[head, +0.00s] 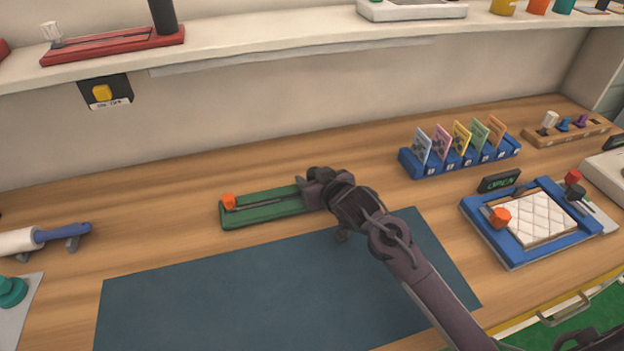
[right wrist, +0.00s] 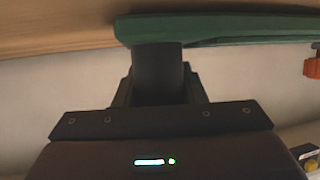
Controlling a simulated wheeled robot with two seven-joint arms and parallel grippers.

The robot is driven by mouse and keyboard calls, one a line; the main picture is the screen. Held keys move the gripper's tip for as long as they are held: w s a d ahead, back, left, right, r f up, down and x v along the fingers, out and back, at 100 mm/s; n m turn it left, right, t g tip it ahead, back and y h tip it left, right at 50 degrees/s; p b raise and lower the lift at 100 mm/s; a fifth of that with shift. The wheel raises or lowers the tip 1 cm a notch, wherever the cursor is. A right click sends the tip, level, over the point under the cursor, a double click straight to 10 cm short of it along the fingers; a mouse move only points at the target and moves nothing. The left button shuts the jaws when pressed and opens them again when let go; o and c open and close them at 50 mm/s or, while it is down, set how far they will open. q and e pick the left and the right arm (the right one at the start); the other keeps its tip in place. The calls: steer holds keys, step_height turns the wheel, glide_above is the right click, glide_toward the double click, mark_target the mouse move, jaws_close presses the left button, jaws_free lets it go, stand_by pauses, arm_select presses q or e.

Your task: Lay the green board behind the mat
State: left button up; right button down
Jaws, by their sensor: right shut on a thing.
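The green board (head: 262,207) is a long flat strip with a dark groove and an orange knob (head: 229,201) at its left end. It lies on or just above the wooden table, behind the far edge of the dark blue mat (head: 270,280). My right gripper (head: 312,192) is shut on the board's right end, which it partly hides. In the right wrist view the green board (right wrist: 225,27) runs across the top at the dark fingers, with wood close beyond it. I cannot tell whether the board touches the table. My left gripper is not in view.
A blue card rack (head: 462,160) and a blue-framed tray (head: 515,258) stand to the right. A roller with a blue handle (head: 62,233) lies at the left. A shelf (head: 240,50) overhangs the back. The wood left of the board is clear.

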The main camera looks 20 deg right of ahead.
steer(key=shift+f, duration=0.15)
steer(key=shift+f, duration=0.15)
steer(key=c, duration=0.9)
jaws_free()
steer(key=v, duration=1.2)
